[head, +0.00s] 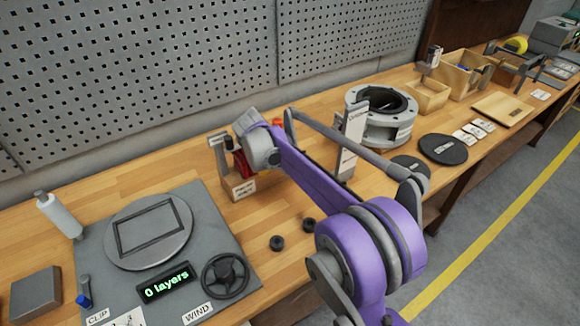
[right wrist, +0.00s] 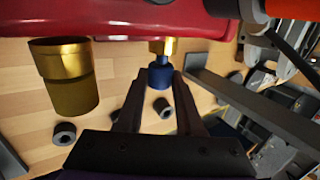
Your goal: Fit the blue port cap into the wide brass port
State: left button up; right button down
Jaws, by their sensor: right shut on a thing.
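The red valve actuator (right wrist: 130,18) fills the top of the right wrist view, and a small red part of it (head: 242,164) shows in the head view. The wide brass port (right wrist: 62,75) hangs from its left side. A narrower brass port (right wrist: 163,47) is near its middle. My right gripper (right wrist: 163,78) is shut on the blue port cap (right wrist: 159,75). The cap lies right under the narrower port, to the right of the wide port. I cannot tell if they touch. In the head view my purple arm hides the gripper and cap. My left gripper is not in view.
Two small dark rings (head: 277,243) (head: 309,225) lie on the wooden bench. A grey flanged housing (head: 381,117) stands behind my arm. A grey board with a handwheel (head: 226,275) and a layer display (head: 166,283) is at lower left. The perforated wall closes the back.

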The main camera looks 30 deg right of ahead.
jog(key=shift+w, duration=0.65)
jog(key=shift+c, duration=2.3)
grip_release()
jog(key=v, duration=1.1)
jog(key=shift+f, duration=0.1)
